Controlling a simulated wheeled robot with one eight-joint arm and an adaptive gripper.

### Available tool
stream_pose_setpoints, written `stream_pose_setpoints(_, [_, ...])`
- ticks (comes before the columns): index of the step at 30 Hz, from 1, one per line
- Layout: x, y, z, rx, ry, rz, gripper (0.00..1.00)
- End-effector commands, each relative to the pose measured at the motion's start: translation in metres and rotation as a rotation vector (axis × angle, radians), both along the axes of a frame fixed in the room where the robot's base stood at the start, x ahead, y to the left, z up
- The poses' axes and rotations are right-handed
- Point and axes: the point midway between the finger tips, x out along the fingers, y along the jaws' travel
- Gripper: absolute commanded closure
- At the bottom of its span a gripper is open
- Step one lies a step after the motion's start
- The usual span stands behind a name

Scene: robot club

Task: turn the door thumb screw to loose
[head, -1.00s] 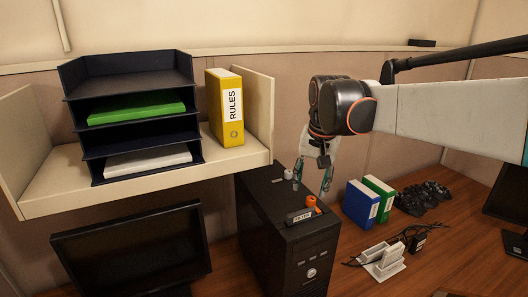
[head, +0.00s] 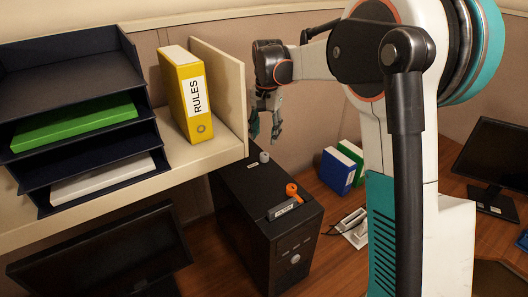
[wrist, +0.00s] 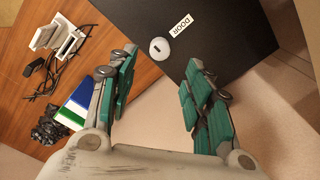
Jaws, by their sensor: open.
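The door thumb screw is a small light grey round knob (head: 264,156) on top of the black computer case (head: 240,190), toward its rear. In the wrist view the knob (wrist: 160,49) shows a dark slot mark and sits beside a white label reading DOOR (wrist: 184,23). My gripper (head: 265,136) is open and empty, pointing down above the knob, apart from it. In the wrist view the knob lies beyond and between the fingertips of my gripper (wrist: 161,62).
An orange lever (head: 292,190) on a labelled grey block stands near the case's front top edge. The shelf with the yellow RULES binder (head: 187,95) is close left of my gripper. Blue and green binders (head: 337,170) stand right of the case.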

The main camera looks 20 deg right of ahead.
Motion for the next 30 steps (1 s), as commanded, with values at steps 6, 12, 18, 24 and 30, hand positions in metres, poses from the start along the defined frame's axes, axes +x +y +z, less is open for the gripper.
stream_pose_setpoints(6, [0.001, 0.001, -0.044, 0.000, 0.000, 0.000, 0.54])
stream_pose_setpoints(12, [0.001, 0.002, -0.071, 0.000, 0.000, 0.000, 0.54])
stream_pose_setpoints(18, [0.001, 0.002, -0.083, 0.000, 0.000, 0.001, 0.54])
stream_pose_setpoints(24, [0.001, 0.002, -0.084, 0.000, 0.000, 0.001, 0.54])
stream_pose_setpoints(30, [0.001, 0.002, -0.084, 0.000, 0.000, 0.001, 0.81])
